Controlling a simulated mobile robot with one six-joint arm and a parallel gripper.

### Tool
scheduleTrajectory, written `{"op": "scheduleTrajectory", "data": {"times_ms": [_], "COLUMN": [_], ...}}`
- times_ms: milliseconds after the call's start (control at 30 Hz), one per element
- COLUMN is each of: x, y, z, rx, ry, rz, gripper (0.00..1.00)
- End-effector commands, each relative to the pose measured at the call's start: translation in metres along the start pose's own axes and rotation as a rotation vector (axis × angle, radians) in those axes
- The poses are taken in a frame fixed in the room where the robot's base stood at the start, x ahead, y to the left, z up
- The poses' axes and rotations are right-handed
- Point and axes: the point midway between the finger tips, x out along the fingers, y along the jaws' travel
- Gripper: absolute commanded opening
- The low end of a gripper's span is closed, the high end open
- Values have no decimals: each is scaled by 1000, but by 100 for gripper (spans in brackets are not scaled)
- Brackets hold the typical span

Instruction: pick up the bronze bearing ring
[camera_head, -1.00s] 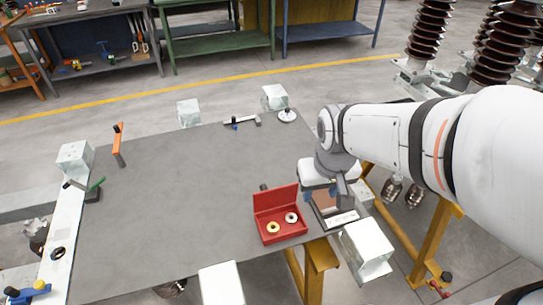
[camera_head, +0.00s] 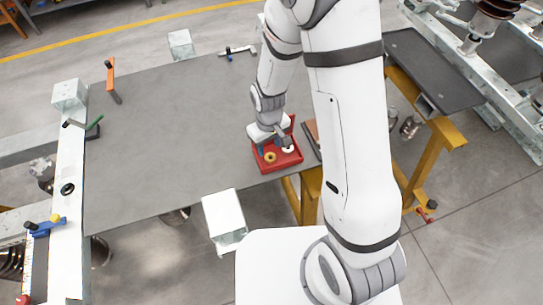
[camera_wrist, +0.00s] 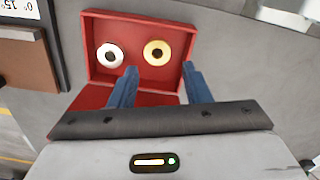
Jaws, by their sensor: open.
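The bronze bearing ring (camera_wrist: 157,52) lies flat in an open red case (camera_wrist: 134,20), beside a silver ring (camera_wrist: 110,55). In the head view the bronze ring (camera_head: 270,157) is in the left part of the case (camera_head: 286,165), with the silver ring (camera_head: 288,149) to its right. My gripper (camera_wrist: 161,72) is open and empty. Its two blue fingers point at the case, and in the wrist view the bronze ring shows beyond them, between their lines. In the head view my gripper (camera_head: 276,141) is over the case's back part and partly hides its lid.
A brown and dark object (camera_wrist: 22,60) with a white label stands beside the case. The case sits close to the table's (camera_head: 170,130) front right edge. The table left of it is clear. A white block (camera_head: 225,215) is at the front edge, and an orange-handled tool (camera_head: 111,75) lies far left.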

Motion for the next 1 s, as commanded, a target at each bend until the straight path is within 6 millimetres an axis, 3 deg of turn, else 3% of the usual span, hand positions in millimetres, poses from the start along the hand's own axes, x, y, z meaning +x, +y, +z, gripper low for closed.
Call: {"op": "scheduleTrajectory", "data": {"times_ms": [500,833,1000], "x": [51,56,56], "y": [4,4,4], "z": [2,2,2], "rx": [2,3,3], "ry": [-2,1,1], "rz": [0,0,0], "gripper": [44,44,30]}}
